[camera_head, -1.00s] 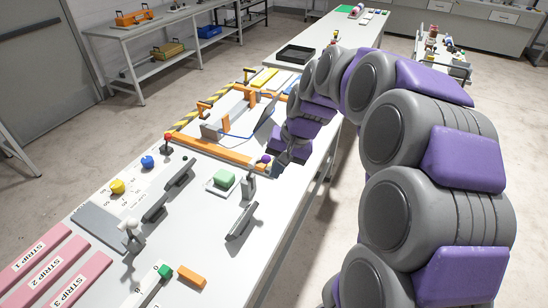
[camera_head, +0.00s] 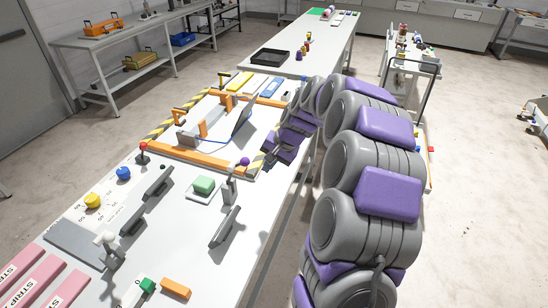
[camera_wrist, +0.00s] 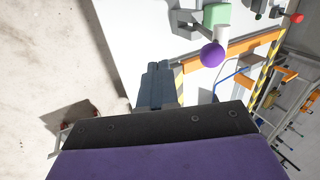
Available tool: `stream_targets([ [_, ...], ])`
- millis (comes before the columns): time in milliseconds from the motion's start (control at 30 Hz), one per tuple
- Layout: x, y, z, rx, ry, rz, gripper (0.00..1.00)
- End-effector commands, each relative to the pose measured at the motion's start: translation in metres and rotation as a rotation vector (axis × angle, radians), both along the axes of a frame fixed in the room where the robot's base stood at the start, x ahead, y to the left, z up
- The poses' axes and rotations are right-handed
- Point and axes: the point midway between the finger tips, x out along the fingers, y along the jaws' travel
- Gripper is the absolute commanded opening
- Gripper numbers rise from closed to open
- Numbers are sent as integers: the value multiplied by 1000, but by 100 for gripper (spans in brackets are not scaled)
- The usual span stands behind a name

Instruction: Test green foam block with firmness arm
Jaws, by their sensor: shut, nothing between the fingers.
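The green foam block (camera_head: 203,185) sits on a small white plate (camera_head: 196,197) on the white table. Just right of it stands the firmness arm, a grey upright piece (camera_head: 230,188) with a purple ball knob (camera_head: 244,161) near its top. In the wrist view the green block (camera_wrist: 216,14) is at the top edge, with the purple knob (camera_wrist: 212,54) below it. My gripper (camera_wrist: 158,66) is shut and empty, left of the knob in that view and apart from it. In the head view my gripper's end is at the table's right edge, partly hidden by my arm.
An orange frame (camera_head: 195,155) with striped bars lies beyond the block. Grey upright plates (camera_head: 225,227) stand nearby. A red-knobbed lever (camera_head: 143,148), blue ball (camera_head: 123,173) and yellow ball (camera_head: 92,201) are to the left. Open floor (camera_head: 480,200) lies right of the table.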

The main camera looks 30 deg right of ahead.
Motion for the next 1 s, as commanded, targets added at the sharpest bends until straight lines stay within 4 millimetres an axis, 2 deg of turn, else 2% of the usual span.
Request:
stream_targets([
  [33,2,3,-11,1,3,1,0],
  [200,22,19,-2,-3,-1,2,0],
  [400,31,30,2,-3,-3,0,0],
  [1000,35,30,8,-22,22,1,0],
])
